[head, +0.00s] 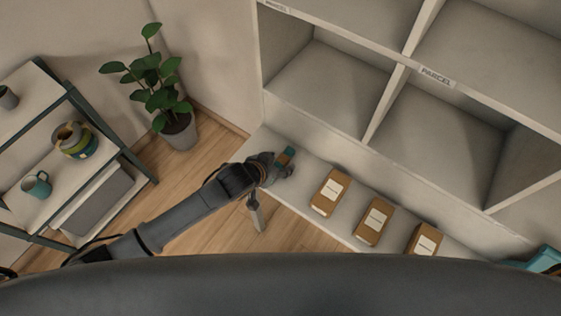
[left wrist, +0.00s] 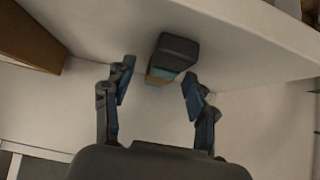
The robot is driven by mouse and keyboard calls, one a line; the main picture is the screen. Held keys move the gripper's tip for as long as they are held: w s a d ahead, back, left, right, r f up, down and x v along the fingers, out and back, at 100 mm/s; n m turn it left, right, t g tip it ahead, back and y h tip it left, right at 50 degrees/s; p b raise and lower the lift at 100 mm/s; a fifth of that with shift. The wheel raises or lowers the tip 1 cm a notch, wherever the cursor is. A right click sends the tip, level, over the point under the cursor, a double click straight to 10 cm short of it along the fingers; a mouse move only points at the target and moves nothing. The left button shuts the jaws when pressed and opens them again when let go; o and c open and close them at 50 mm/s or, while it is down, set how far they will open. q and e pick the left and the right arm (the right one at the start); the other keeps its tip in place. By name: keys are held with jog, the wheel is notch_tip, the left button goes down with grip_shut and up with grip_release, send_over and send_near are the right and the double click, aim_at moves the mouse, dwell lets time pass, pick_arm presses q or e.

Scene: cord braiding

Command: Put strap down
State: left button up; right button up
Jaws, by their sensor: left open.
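A small block-like item (left wrist: 172,57), likely the strap, has a dark end, a teal side and a brown band. It rests on the pale ledge below the shelf compartments, and its teal and brown part (head: 287,156) shows at my left gripper in the head view. My left gripper (head: 280,168) is at the left part of this ledge. In the left wrist view my left gripper (left wrist: 158,72) is open, with one finger on each side of the item and gaps between. My right gripper is not in view.
Three brown boxes with white labels, the nearest (head: 330,192), stand on the ledge (head: 310,170) to the right. Empty compartments (head: 330,80) rise behind. A potted plant (head: 160,90) and a rack (head: 75,185) with a teal mug (head: 37,186) are at left.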

pick_arm(q)
grip_shut()
jog(key=shift+r, duration=0.1)
